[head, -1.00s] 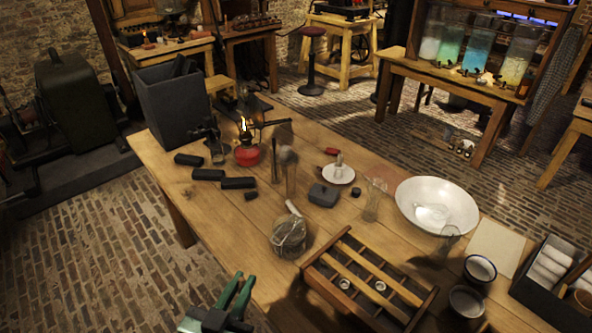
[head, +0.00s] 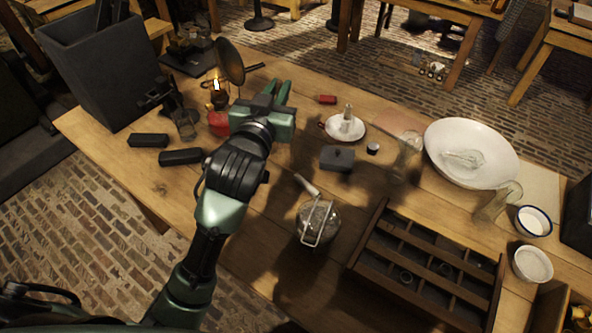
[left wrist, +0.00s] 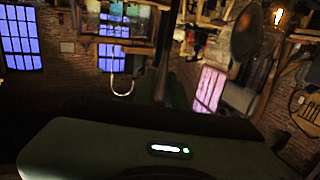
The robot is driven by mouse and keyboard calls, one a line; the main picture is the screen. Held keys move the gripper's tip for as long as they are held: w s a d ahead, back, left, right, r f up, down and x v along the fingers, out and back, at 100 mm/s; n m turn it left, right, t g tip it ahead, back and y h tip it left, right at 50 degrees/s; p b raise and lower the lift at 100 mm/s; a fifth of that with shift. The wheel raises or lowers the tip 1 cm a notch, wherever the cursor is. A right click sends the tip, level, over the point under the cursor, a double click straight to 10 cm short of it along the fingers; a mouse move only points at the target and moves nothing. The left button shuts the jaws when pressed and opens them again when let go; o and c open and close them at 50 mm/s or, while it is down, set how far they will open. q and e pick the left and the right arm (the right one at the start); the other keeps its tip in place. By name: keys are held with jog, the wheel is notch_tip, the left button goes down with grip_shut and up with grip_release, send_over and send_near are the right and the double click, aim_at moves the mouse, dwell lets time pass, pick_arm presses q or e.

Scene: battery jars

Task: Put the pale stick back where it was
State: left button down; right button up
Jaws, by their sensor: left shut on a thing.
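A short pale stick (head: 307,186) lies at a slant beside the round glass jar with a wire handle (head: 318,222), near the table's middle. My left gripper (head: 281,92) is over the back of the table, apart from that stick and to its upper left. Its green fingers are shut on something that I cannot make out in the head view. In the left wrist view a thin dark upright shape (left wrist: 164,52) shows beyond the gripper; I cannot tell if it is held. My right gripper is not in view.
A dark lidded box (head: 337,158), a white candle dish (head: 358,133), a large white bowl (head: 445,140) and a slatted wooden rack (head: 375,222) are to the right. Dark bars (head: 181,157) lie left.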

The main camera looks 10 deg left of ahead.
pick_arm(q)
jog(key=w+d+r+b, duration=0.2)
jog(key=w+r, duration=0.3)
jog(key=r, duration=0.2)
notch_tip(320, 180, down, 19)
jog(key=b, duration=0.1)
jog(key=shift+w+t+h+b, duration=0.15)
jog(key=shift+t+h+b, duration=0.15)
jog(key=shift+h, duration=0.1)
jog(key=shift+d+f, duration=0.1)
jog(key=c, duration=1.5)
grip_release()
jog(key=shift+o, duration=0.2)
jog(key=s+b, duration=0.1)
jog(key=s, duration=1.1)
jog(key=shift+a, duration=0.45)
